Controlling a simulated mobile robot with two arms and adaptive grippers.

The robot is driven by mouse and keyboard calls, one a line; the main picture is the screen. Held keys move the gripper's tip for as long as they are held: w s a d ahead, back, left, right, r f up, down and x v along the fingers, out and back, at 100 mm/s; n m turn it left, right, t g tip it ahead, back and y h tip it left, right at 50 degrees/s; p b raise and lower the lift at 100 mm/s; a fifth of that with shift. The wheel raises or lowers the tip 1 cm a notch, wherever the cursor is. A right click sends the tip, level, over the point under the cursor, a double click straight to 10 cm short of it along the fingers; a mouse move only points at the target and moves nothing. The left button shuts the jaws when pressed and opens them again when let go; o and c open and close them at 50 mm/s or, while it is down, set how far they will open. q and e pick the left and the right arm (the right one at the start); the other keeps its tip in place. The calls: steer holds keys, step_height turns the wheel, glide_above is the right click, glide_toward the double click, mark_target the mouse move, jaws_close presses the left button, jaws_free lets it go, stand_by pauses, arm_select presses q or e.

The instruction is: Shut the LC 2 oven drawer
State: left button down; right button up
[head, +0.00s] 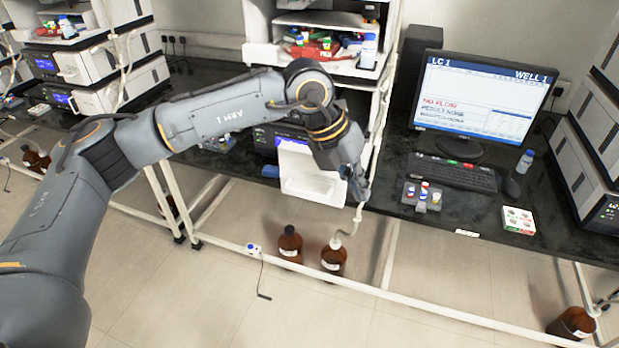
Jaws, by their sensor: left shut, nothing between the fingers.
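A white drawer (308,185) sticks out open from the middle instrument stack, over the front edge of the dark bench. No LC 2 label is readable on it. My left arm reaches over from the left, and its gripper (359,190) points down at the right side of the drawer front. The gripper is shut and empty. The arm's wrist covers part of the drawer's right side and the stack behind it. Whether the fingers touch the drawer cannot be told. My right gripper is not in view.
A monitor (483,97) reading LC 1, a keyboard (452,172) and a small vial rack (422,197) stand right of the drawer. Brown bottles (290,246) stand below near a white rail (330,279). Another instrument stack (95,85) is at left. Floor in front looks mostly clear.

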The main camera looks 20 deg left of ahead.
mark_target(310, 179)
arm_select(q)
steer(key=w+a+r+n+t+y, duration=0.1)
steer(key=w+a+r+y, duration=0.15)
steer(key=a, duration=0.35)
steer(key=w+a+r+n+y, duration=0.1)
steer(key=a+y, duration=0.2)
steer(key=a, duration=0.3)
steer(key=shift+h, duration=0.25)
steer(key=p+x, duration=0.1)
steer(key=x, duration=0.2)
steer(key=p+x, duration=0.1)
steer(key=x, duration=0.2)
steer(key=p+x, duration=0.1)
steer(key=x, duration=0.2)
steer(key=shift+w+d+r, duration=0.1)
steer(key=shift+d, duration=0.15)
steer(key=shift+w+f+p, duration=0.1)
steer(key=shift+f+p, duration=0.2)
steer(key=shift+f, duration=0.15)
steer(key=shift+w, duration=0.1)
